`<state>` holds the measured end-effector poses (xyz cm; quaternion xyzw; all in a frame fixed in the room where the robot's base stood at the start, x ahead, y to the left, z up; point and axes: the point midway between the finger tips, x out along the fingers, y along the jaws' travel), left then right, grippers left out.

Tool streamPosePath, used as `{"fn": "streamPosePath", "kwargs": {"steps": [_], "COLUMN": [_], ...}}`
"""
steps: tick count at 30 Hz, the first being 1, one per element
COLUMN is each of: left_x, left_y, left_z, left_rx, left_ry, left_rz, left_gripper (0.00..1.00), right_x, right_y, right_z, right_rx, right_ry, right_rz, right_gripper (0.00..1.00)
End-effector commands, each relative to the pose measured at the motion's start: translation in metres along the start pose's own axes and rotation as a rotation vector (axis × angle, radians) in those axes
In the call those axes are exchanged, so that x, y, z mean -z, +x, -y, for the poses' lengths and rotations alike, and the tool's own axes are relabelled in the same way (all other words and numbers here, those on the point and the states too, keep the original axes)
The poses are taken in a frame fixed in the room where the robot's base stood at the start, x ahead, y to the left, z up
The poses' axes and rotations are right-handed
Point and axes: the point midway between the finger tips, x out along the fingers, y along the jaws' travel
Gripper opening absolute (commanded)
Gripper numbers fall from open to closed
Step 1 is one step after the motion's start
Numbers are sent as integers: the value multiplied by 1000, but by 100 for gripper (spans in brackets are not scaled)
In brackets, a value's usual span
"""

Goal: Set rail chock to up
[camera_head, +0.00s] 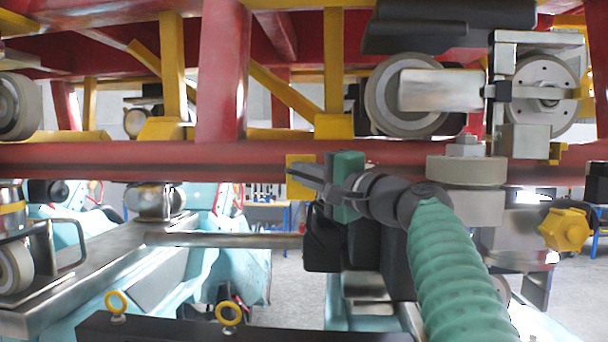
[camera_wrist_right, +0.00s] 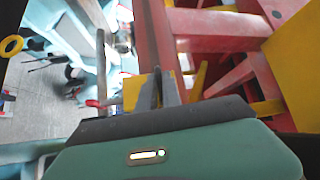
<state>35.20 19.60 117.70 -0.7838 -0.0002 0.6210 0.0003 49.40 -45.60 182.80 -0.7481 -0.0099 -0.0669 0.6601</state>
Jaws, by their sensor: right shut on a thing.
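What I take to be the rail chock is a small yellow plate (camera_head: 299,159), set against the lower side of the red rail (camera_head: 100,160) near the middle of the head view. It also shows in the right wrist view as a yellow piece (camera_wrist_right: 131,91) beside the fingertips. My right gripper (camera_head: 300,174) comes in from the right, its grey fingers pointing left and overlapping the yellow plate. In the wrist view its fingers (camera_wrist_right: 158,88) are close together, shut at the plate's edge. The exact contact is partly hidden by the fingers. My left gripper is in neither view.
The coaster train's red and yellow frame with grey wheels (camera_head: 390,95) stands just above and behind the gripper. A metal rod (camera_head: 225,241) runs level below left. A yellow knob (camera_head: 565,230) is at the right. Yellow eye bolts (camera_head: 229,313) stand at the front.

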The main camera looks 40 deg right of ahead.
Motion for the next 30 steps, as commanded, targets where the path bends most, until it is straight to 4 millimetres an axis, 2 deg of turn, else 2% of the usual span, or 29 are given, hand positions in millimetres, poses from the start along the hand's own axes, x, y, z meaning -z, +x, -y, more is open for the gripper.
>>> {"fn": "streamPosePath", "kwargs": {"steps": [1, 7, 18, 19, 24, 30], "left_x": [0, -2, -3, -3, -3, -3], "left_y": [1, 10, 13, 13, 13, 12], "left_z": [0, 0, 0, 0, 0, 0], "left_rx": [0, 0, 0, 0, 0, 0], "left_ry": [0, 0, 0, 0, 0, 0], "left_rz": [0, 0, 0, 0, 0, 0], "left_gripper": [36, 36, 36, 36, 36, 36], "right_x": [-1, 2, 9, 9, 9, 9], "right_y": [1, -3, -9, -9, -9, -8], "right_z": [-8, -11, -8, -8, -6, -4], "right_rx": [-13, -11, -14, -14, -10, -7], "right_ry": [4, 5, 7, 7, 5, 3], "right_rz": [7, 9, 4, 4, 3, 2], "right_gripper": [0, 0, 0, 10, 31, 31]}}
